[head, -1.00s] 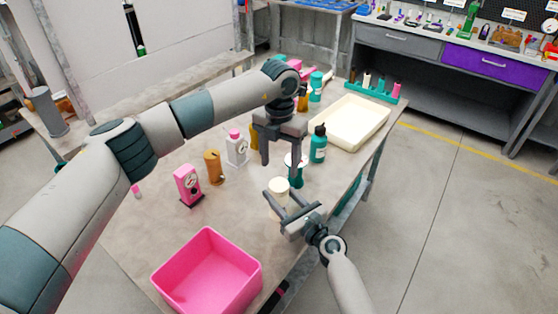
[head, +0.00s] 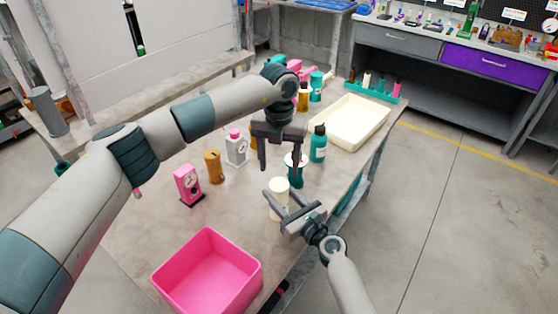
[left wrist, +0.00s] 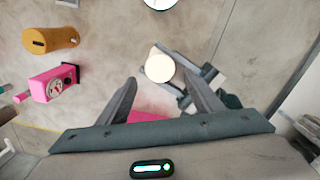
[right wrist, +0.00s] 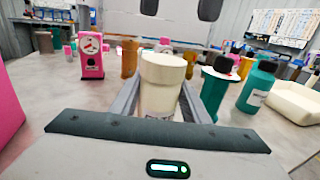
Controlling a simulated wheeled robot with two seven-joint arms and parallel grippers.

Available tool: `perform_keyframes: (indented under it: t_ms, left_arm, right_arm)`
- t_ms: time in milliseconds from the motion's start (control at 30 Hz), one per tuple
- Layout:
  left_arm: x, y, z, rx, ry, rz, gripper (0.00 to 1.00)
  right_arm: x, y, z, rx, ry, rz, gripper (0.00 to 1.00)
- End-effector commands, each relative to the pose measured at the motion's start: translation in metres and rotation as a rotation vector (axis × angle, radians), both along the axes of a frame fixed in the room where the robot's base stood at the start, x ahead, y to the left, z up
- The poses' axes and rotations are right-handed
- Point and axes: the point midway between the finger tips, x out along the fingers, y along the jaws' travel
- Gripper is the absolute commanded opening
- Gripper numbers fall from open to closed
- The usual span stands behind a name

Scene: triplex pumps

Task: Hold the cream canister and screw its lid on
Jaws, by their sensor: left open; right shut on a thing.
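The cream canister (head: 278,208) stands upright on the table. Its cream lid (head: 280,185) sits on top; in the right wrist view the lid (right wrist: 163,68) covers the top of the canister body (right wrist: 159,98), with a seam between them. I cannot tell how tightly it is screwed. My right gripper (head: 283,200) is shut on the canister body from the front, below the lid. My left gripper (head: 278,168) is open and empty, pointing down above and slightly behind the canister. In the left wrist view the round lid (left wrist: 160,66) shows between and beyond the open fingertips.
A teal-based spool-like part (head: 296,172) and a teal bottle (head: 318,143) stand close behind and right. A pink bin (head: 207,272) is in front; a cream tray (head: 350,122) lies at the back.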

Motion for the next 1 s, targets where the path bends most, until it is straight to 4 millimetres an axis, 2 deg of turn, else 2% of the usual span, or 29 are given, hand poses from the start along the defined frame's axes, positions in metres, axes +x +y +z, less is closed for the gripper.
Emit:
perform_keyframes:
  t_ms: [500, 700, 967, 1000]
  left_arm:
    - [0.000, 0.000, -0.061, 0.000, 0.002, 0.001, 0.60]
    - [0.000, 0.000, -0.070, 0.001, 0.001, 0.000, 0.60]
    - [0.000, 0.000, -0.070, 0.001, 0.001, 0.000, 0.60]
    - [0.000, 0.000, -0.070, 0.001, 0.001, 0.000, 0.51]
  right_arm:
    - [0.000, 0.000, 0.000, -0.001, 0.001, 0.000, 0.00]
    - [0.000, 0.000, 0.000, -0.001, 0.001, 0.000, 0.00]
    - [0.000, 0.000, 0.000, -0.001, 0.001, 0.000, 0.00]
    - [0.000, 0.000, 0.000, -0.001, 0.001, 0.000, 0.00]
